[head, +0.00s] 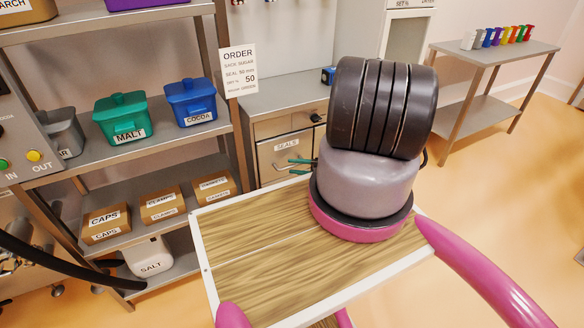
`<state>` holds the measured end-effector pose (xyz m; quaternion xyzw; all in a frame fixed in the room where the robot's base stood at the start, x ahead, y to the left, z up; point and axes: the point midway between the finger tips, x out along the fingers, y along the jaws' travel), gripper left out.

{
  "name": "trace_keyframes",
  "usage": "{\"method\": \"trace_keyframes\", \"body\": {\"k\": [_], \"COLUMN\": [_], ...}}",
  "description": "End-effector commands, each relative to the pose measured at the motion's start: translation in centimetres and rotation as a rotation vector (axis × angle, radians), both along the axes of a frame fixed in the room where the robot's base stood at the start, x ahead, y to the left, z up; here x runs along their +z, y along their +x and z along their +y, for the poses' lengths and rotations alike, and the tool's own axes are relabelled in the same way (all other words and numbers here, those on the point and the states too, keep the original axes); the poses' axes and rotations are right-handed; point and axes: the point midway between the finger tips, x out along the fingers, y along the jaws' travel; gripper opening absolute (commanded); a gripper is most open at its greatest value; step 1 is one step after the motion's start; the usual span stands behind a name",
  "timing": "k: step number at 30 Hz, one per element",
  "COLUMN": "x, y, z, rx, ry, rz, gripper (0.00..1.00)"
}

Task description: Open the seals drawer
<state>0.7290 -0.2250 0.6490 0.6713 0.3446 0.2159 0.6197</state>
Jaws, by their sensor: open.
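The seals drawer (286,146) is the upper front of a grey-topped cabinet at the middle back, with a white SEALS label. It looks shut, its front flush with the cabinet. My gripper (301,167) is mostly hidden behind my large dark and grey arm links. Two teal fingertips stick out left of the arm, apart, in front of the drawer near the handle. I cannot tell whether they touch or straddle the handle. Nothing is seen held between them.
A shelf rack at left holds the green MALT bin (122,118), the blue COCOA bin (191,102) and several cardboard boxes. An ORDER sign (239,70) hangs beside the cabinet. A side table (500,50) with several coloured items stands at back right. Orange floor is clear at right.

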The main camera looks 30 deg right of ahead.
Motion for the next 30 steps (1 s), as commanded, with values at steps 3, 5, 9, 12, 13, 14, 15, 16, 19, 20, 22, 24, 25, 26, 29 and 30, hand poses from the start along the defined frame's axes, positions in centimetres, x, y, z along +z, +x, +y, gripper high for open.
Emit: {"method": "trace_keyframes", "body": {"k": [3,5,9,12,13,14,15,16,19,20,22,24,25,26,29,30], "x": [-0.17,-0.23,-0.25,-0.24,-0.24,-0.24,-0.23,-0.23,-0.23,-0.24,-0.24,-0.24,-0.25,-0.25,-0.25,-0.25], "y": [0.70,0.90,1.05,1.04,1.03,1.03,1.03,1.03,1.03,1.02,1.02,1.01,1.01,1.01,1.00,1.00], "z": [0.79,0.99,1.17,1.17,1.16,1.16,1.16,1.15,1.15,1.15,1.15,1.14,1.14,1.14,1.13,1.13], "rx": [0.000,0.000,0.000,0.000,0.000,0.000,0.000,0.000,0.000,0.000,0.000,0.000,0.000,0.000,0.000,0.000], "ry": [-0.001,-0.001,-0.001,-0.001,-0.001,-0.001,-0.001,-0.001,-0.001,-0.001,-0.001,-0.001,-0.001,-0.001,-0.001,-0.002], "rz": [0.000,0.000,0.000,0.000,0.000,0.000,0.000,0.000,0.000,0.000,0.000,0.000,0.000,0.000,0.000,0.001], "gripper": [0.50,0.50,0.50,0.50,0.50,0.50,0.34,0.23,0.00,0.00,0.00,0.00,0.00,0.00,0.00,0.00]}}
